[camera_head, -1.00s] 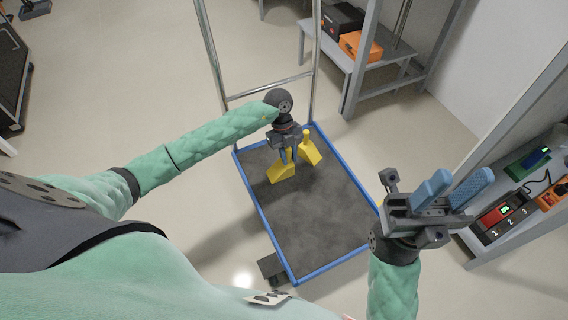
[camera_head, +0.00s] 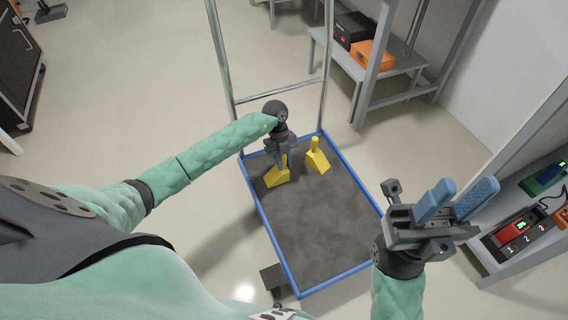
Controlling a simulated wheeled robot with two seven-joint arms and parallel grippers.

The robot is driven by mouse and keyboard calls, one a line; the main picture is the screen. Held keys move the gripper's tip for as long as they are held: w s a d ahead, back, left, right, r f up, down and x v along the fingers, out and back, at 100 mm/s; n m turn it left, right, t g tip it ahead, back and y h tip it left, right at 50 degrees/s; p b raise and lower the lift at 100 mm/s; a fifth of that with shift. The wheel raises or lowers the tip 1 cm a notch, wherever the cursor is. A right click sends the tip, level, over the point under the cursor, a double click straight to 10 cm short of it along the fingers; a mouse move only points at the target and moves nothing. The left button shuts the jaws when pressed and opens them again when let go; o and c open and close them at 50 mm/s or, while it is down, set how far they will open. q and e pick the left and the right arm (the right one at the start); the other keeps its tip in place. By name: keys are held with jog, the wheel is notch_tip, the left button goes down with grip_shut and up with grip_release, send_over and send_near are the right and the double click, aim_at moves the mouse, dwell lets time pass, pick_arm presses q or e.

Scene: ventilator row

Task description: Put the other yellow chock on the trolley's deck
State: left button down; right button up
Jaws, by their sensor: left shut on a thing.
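The trolley (camera_head: 275,243) has a dark grey deck with a blue rim and a metal push frame. One yellow chock (camera_head: 317,161) stands on the deck near the far edge, its handle up, apart from my grippers. My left gripper (camera_head: 281,164) is over the deck's far left part, shut on the other yellow chock (camera_head: 275,179). It partly hides that chock's handle. The held chock is at or just above the deck; I cannot tell if it touches. My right gripper (camera_head: 458,193) is open and empty, with blue fingers apart, beyond the deck's right edge.
A grey bench (camera_head: 379,69) at the back holds a black box (camera_head: 354,30) and an orange box (camera_head: 372,54). A shelf (camera_head: 490,250) with numbered devices (camera_head: 521,232) stands at the right, close to my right gripper. The middle and front of the deck are clear.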

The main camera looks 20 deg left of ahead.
pick_arm(q)
jog(key=shift+r, duration=0.15)
jog(key=c, duration=1.3)
grip_release()
jog(key=shift+o, duration=0.3)
jog(key=p+v, duration=0.2)
jog(key=v, duration=0.5)
jog(key=shift+r, duration=0.2)
jog(key=shift+a, duration=0.1)
